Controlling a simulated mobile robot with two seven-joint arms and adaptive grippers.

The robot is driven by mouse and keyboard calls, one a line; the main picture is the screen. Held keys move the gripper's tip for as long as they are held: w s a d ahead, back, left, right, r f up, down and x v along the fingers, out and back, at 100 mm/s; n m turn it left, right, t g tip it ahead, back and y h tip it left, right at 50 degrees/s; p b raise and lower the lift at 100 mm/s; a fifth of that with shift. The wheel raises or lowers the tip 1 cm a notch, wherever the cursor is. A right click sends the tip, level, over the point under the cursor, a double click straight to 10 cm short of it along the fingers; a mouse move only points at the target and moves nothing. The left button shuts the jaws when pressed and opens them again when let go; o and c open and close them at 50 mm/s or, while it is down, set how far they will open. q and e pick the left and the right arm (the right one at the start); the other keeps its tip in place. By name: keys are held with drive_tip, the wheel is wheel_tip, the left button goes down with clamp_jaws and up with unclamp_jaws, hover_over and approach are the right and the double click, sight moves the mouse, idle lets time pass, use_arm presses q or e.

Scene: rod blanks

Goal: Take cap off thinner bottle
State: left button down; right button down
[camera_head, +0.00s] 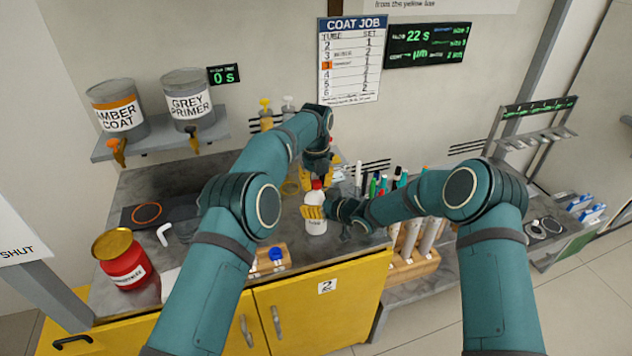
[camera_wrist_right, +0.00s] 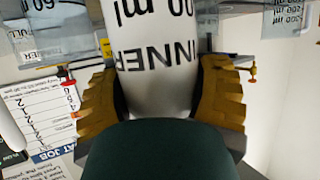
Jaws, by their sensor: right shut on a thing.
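The white thinner bottle (camera_head: 315,225) with a red cap (camera_head: 316,184) stands upright at the counter's front, about mid-picture in the head view. My right gripper (camera_head: 314,212) comes from the right and is shut on the bottle's body. In the right wrist view, its yellow fingers lie on both sides of the white bottle (camera_wrist_right: 158,85), which has black lettering. My left gripper (camera_head: 317,172) points down just above the cap, with yellow parts near it. Whether its fingers are open or touch the cap is too small to tell.
A red tin (camera_head: 124,265) with a yellow lid stands at the counter's left. A wooden block with a blue-topped item (camera_head: 277,254) lies at the front edge. Pens and tubes (camera_head: 385,183) stand behind my right forearm. Two paint cans sit on a shelf (camera_head: 160,142).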

use_arm(q)
drive_tip(key=n, duration=1.7)
drive_tip(key=shift+n, duration=0.3)
drive_tip(key=n, duration=0.6)
drive_tip(key=c, duration=0.9)
unclamp_jaws()
drive_tip(key=shift+o, duration=0.2)
drive_tip(key=shift+s+d, duration=0.1)
